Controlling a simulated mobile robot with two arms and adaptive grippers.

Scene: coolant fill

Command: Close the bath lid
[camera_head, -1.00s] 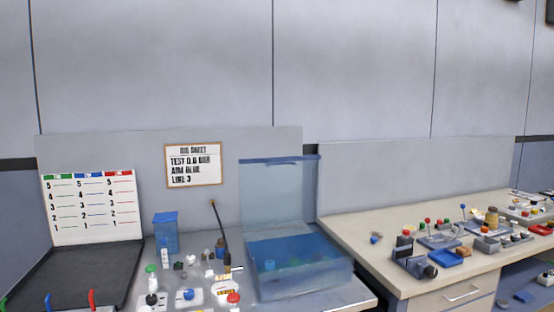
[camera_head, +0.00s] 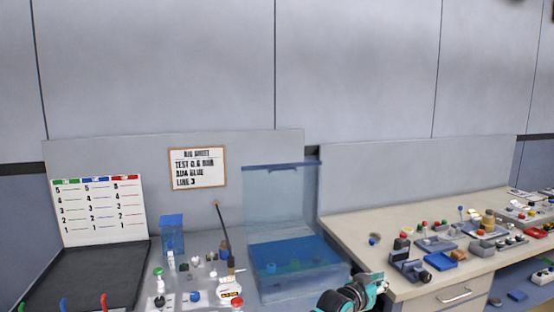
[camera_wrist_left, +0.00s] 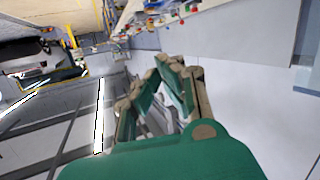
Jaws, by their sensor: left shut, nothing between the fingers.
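The bath (camera_head: 300,283) is a clear box with blue liquid, on the bench in the middle of the head view. Its clear lid (camera_head: 281,200) stands upright at the back, with a darker blue strip along its top edge, so the bath is open. Small coloured things show in the liquid. My left gripper (camera_head: 378,283) is at the bath's front right corner in the head view, apart from the lid. It is shut and empty; its fingers (camera_wrist_left: 168,75) also show in the left wrist view. My right gripper is in neither view.
Left of the bath stand a blue container (camera_head: 172,234), a thin dark rod (camera_head: 223,228) and several small bottles. A black tray (camera_head: 90,275) lies at far left. A beige bench (camera_head: 352,228) with many small parts is at right.

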